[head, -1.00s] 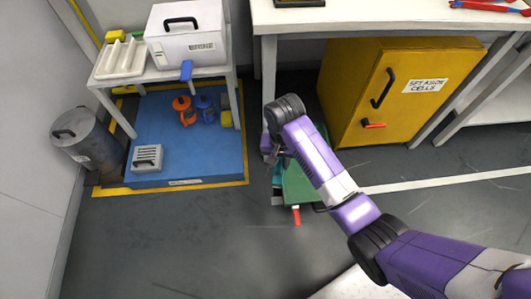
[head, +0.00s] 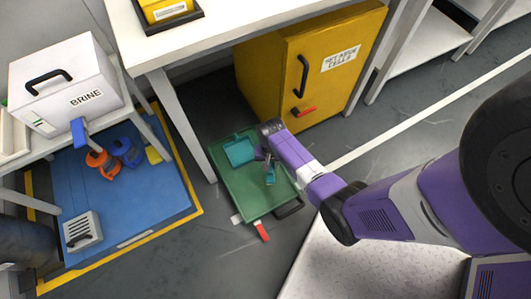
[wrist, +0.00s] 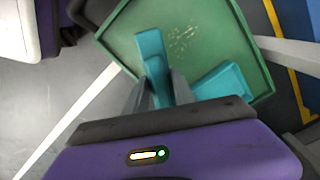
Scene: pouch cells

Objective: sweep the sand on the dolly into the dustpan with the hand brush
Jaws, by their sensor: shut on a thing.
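The green dolly (head: 232,205) stands on the floor below the white table's leg. A teal dustpan (head: 240,151) lies on its far left part, and it shows in the wrist view (wrist: 224,82) to the right of the fingers. My gripper (head: 265,157) is low over the dolly. In the wrist view my gripper (wrist: 160,88) is shut on the teal hand brush (wrist: 150,48), which sticks out beyond the fingers. The brush also shows in the head view (head: 271,174). Pale sand grains (wrist: 183,42) lie scattered on the dolly, right of the brush. Whether the bristles touch the dolly cannot be told.
A white table (head: 188,45) stands close behind the dolly, its leg beside the dolly's left edge. A yellow cabinet (head: 285,85) is behind to the right. A blue platform (head: 125,190) with orange and blue items is at left. A red-ended tab (head: 262,231) juts from the dolly's front.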

